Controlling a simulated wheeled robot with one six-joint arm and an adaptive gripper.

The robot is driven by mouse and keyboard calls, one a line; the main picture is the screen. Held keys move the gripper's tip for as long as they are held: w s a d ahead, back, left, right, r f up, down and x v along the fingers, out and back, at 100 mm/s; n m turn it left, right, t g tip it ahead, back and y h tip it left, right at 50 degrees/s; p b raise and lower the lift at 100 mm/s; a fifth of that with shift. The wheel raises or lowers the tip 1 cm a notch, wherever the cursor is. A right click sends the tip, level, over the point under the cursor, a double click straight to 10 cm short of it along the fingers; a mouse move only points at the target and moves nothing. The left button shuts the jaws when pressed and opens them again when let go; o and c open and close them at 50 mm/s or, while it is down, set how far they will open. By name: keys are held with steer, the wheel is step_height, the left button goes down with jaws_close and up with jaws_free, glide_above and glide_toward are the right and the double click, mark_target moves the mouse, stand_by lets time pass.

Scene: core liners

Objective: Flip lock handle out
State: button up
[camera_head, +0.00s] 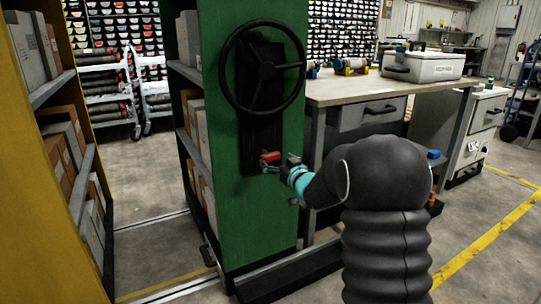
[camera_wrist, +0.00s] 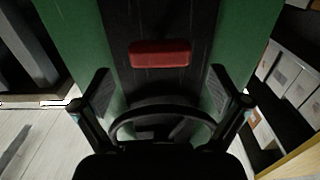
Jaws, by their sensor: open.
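The red lock handle (camera_head: 269,156) sits low on the black plate (camera_head: 262,115) of the green shelf end, below the black handwheel (camera_head: 264,68). In the wrist view the red handle (camera_wrist: 160,53) lies crosswise on the dark plate, beyond and between the fingertips. My gripper (camera_head: 281,165) is just to the right of the handle in the head view. In the wrist view my gripper (camera_wrist: 160,88) has its two fingers spread wide, with nothing between them. I cannot tell whether a fingertip touches the plate.
The green shelf unit (camera_head: 216,185) holds boxes on its left side. A yellow shelf unit (camera_head: 70,235) stands across an aisle at left. A workbench (camera_head: 345,90) with a white case (camera_head: 428,66) stands behind my arm. A dark curved bar (camera_wrist: 160,103) crosses the lower wrist view.

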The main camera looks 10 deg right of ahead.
mark_target(272, 157)
steer(key=shift+x, duration=2.25)
